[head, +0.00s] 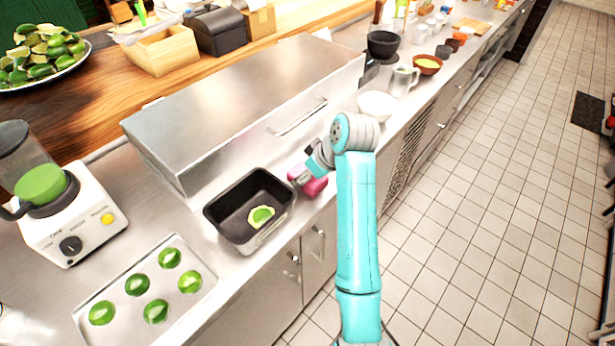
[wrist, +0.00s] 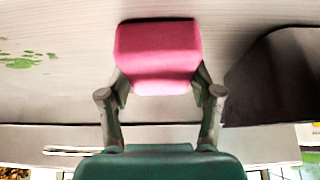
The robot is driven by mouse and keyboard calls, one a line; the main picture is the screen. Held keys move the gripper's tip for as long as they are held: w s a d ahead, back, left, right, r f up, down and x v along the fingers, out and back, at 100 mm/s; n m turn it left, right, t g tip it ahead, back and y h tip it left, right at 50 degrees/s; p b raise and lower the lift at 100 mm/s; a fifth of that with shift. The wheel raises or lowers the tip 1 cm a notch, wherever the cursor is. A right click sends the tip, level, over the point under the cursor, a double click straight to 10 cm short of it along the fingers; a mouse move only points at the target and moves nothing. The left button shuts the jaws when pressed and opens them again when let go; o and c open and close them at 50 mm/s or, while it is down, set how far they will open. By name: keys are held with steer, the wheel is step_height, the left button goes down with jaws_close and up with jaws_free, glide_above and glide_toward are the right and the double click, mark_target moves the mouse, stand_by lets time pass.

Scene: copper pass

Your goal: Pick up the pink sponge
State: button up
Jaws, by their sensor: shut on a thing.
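The pink sponge (head: 312,186) is at the counter's front edge in the head view, just right of a black pan. My gripper (head: 301,174) is at the sponge, and my arm hides part of the area around it. In the wrist view the sponge (wrist: 157,58) sits between the two fingers of my gripper (wrist: 158,85), which are shut on its sides. I cannot tell whether the sponge touches the counter or is just above it.
The black pan (head: 222,212) holds a lime piece (head: 261,216). A steel box with a handle (head: 250,95) stands behind. A tray (head: 190,308) of limes and a blender (head: 70,215) are at left. A white bowl (head: 377,105) stands to the right.

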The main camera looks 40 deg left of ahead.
step_height(320, 180, up, 10)
stand_by(0.6)
